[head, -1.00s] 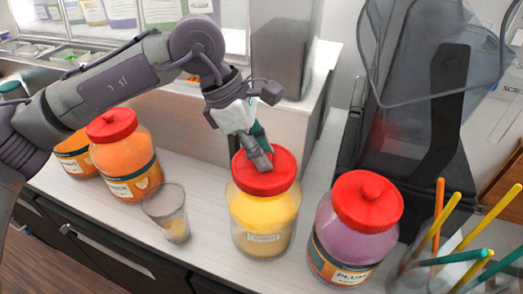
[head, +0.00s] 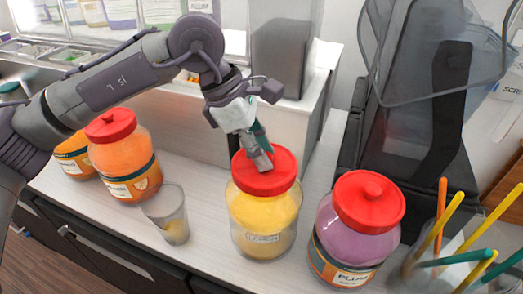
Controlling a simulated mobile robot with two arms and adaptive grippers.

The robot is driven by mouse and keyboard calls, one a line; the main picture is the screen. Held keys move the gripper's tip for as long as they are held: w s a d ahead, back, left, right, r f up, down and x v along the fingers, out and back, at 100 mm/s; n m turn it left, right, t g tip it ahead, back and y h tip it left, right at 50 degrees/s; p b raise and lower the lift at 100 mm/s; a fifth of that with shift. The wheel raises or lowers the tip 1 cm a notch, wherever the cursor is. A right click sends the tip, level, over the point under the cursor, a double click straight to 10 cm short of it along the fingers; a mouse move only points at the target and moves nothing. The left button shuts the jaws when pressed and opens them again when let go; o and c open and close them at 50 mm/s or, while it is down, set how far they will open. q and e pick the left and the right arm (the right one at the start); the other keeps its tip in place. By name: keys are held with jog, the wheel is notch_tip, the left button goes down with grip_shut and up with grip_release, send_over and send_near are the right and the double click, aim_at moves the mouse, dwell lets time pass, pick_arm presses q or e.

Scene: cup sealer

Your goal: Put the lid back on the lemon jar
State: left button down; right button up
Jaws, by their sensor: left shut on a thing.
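The lemon jar (head: 262,218) is a clear jar with yellow contents and a pale label, standing upright near the front middle of the counter. A red lid (head: 278,182) sits on its mouth and looks level. My left gripper (head: 259,160) comes down from above and is shut on the lid's knob, which its fingers hide. My right gripper is not in view.
A plum jar (head: 352,238) with a red lid stands close on the right, and orange jars (head: 126,165) stand to the left. A clear cup (head: 172,222) is just left of the lemon jar. Coloured straws (head: 440,230) stand at the right.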

pick_arm(q)
jog(key=shift+c, duration=1.5)
grip_release()
jog(key=shift+r+p, duration=1.65)
jog(key=shift+r, duration=1.85)
grip_shut()
